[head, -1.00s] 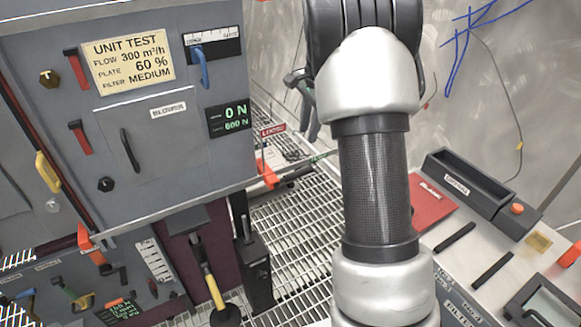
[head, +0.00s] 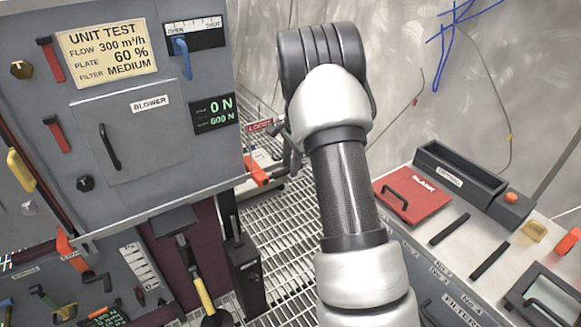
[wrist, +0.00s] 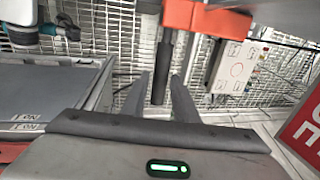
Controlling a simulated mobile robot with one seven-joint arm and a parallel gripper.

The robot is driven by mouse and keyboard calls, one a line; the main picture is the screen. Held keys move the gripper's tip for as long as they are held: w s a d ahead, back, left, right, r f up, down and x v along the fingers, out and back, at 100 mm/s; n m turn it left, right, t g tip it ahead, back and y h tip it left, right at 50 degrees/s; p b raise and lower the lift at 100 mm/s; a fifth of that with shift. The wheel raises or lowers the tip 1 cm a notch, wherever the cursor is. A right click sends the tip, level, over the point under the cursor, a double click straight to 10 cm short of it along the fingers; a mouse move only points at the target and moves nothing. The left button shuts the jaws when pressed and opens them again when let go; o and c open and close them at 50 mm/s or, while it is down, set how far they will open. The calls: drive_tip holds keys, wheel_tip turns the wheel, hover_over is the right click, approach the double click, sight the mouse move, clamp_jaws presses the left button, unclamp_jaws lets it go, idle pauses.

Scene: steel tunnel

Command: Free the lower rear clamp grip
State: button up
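An orange clamp (head: 257,170) sits at the lower right corner of the grey cabinet (head: 205,190) in the head view. In the wrist view an orange clamp part (wrist: 205,18) is at the top, with a dark bar-like grip (wrist: 164,65) hanging below it. My gripper (wrist: 160,85) is open, with one finger on each side of the dark grip in the picture. I cannot tell whether the grip is between the fingers or beyond them, and I see no clear contact. In the head view my arm hides most of the gripper.
Another orange clamp (head: 72,250) is at the cabinet's lower left. A black post (head: 243,275) and a yellow-handled lever (head: 200,285) stand below the cabinet. Metal grating (head: 285,235) lies between.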

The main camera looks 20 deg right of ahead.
drive_tip(key=shift+f, duration=0.15)
clamp_jaws()
